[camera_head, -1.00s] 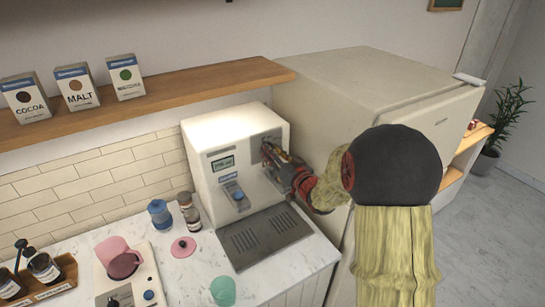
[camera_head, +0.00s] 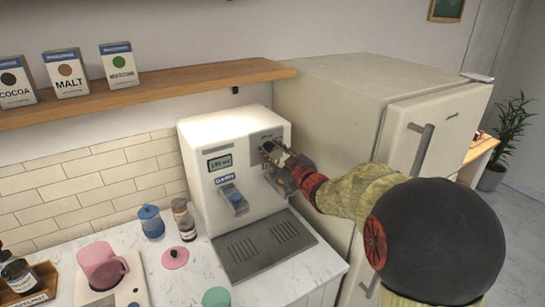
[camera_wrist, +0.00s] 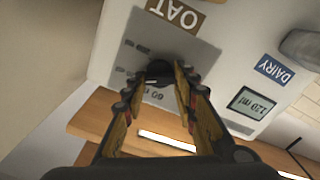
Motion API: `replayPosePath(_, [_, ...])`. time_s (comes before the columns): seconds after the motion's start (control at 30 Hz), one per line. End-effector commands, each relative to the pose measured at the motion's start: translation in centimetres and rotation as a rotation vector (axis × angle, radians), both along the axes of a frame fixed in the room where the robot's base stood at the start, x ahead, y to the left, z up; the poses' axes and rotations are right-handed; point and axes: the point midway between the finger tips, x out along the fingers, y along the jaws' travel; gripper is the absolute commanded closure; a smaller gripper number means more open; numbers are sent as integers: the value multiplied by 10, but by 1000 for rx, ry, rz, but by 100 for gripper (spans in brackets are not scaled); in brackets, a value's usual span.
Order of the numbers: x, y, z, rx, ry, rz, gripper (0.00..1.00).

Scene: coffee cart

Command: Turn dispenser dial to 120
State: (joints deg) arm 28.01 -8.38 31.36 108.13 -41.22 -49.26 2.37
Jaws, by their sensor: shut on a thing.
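The white dispenser (camera_head: 200,147) stands on the counter against the wall. The display (camera_wrist: 254,103) appears to read 120 ml in the wrist view; in the head view the display (camera_head: 219,162) is too small to read surely.
A fridge (camera_head: 345,105) stands close on the right. A blue jar (camera_head: 151,221), a bottle (camera_head: 184,219) and a pink cup (camera_head: 101,264) stand left. A shelf (camera_head: 170,88) runs above.

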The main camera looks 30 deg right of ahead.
Motion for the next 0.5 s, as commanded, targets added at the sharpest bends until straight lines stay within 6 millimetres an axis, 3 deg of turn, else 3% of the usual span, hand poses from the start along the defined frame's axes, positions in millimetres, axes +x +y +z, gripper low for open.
replayPosePath(0.5, [0,1,-1,-46,0,0,97])
